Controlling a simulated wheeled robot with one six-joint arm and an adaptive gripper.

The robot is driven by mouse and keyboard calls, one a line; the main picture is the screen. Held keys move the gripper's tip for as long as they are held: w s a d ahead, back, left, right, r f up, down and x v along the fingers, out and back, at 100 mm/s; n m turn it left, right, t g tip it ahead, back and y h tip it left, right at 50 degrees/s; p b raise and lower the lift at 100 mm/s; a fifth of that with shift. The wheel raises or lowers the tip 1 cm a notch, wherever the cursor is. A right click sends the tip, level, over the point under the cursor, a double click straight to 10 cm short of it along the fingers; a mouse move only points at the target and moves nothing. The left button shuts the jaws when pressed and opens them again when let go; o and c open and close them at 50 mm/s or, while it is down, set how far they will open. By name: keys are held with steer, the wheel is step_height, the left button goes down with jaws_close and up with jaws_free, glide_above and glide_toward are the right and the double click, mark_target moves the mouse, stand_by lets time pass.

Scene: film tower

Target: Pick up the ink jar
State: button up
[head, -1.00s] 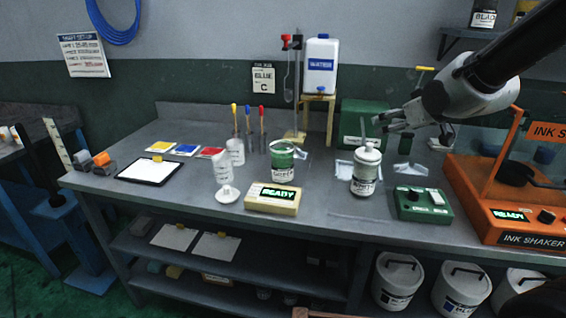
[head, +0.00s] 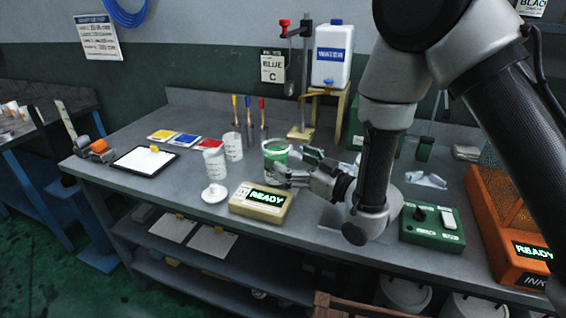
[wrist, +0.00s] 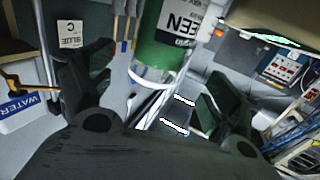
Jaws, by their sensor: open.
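The ink jar (head: 274,152) is a clear jar of green ink standing on the bench behind the scale. In the wrist view the ink jar (wrist: 160,50) shows large, with a white label reading GREEN, ahead of the gap between my fingers. My gripper (head: 292,164) is open and empty, held sideways at the jar's right side in the head view. In the wrist view my gripper (wrist: 155,72) has its fingers spread wide to the left and right. Part of the jar is hidden behind the fingers in the head view; I cannot tell whether they touch it.
A scale reading READY (head: 256,203) stands in front of the jar. Measuring cups (head: 214,163) and a small white lid (head: 214,193) are to the left. A water tank (head: 332,55) stands behind. A green device (head: 432,225) and orange shaker (head: 500,215) are right.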

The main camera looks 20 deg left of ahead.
mark_target(276, 153)
steer(key=x, duration=0.7)
steer(key=shift+w+d+f, duration=0.1)
steer(key=shift+w, duration=0.05)
steer(key=shift+c, duration=0.2)
steer(key=c, duration=1.4)
